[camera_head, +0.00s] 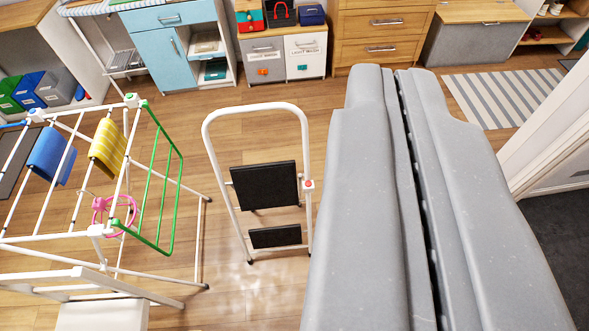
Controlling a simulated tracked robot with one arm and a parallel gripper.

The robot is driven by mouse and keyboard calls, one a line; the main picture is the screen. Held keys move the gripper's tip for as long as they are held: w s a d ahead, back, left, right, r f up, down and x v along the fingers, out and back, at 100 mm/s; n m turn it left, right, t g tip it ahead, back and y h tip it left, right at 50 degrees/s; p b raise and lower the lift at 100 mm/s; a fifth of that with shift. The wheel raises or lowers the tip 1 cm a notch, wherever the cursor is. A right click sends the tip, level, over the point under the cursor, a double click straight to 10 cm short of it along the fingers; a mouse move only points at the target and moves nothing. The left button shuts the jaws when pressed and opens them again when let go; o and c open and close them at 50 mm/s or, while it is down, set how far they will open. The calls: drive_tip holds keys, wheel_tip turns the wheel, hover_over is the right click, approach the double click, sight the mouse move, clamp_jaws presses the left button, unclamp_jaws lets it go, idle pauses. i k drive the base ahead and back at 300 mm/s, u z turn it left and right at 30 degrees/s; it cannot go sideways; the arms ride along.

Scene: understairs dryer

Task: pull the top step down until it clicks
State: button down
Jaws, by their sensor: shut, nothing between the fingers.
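A step stool with a white tubular frame (213,160) stands on the wooden floor near the middle of the view. Its top step (265,186) is a black panel that shows a broad face; I cannot tell its exact tilt. A smaller black lower step (275,237) sits below it. A white block with a red button (308,184) is on the frame's right side, beside the top step. My gripper (397,72) is large and grey in the right half of the view. It is shut and empty. In the picture it lies right of the stool, apart from the top step.
A white drying rack (75,132) with a green wing (165,190), a blue cloth (50,156) and a yellow cloth (109,147) stands at left. Cabinets and drawers (384,35) line the back. A white door frame (550,140) is at right. Bare floor lies around the stool.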

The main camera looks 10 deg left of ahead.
sight(271, 185)
drive_tip(key=z, duration=0.05)
drive_tip(key=i, duration=1)
drive_tip(key=u, duration=0.05)
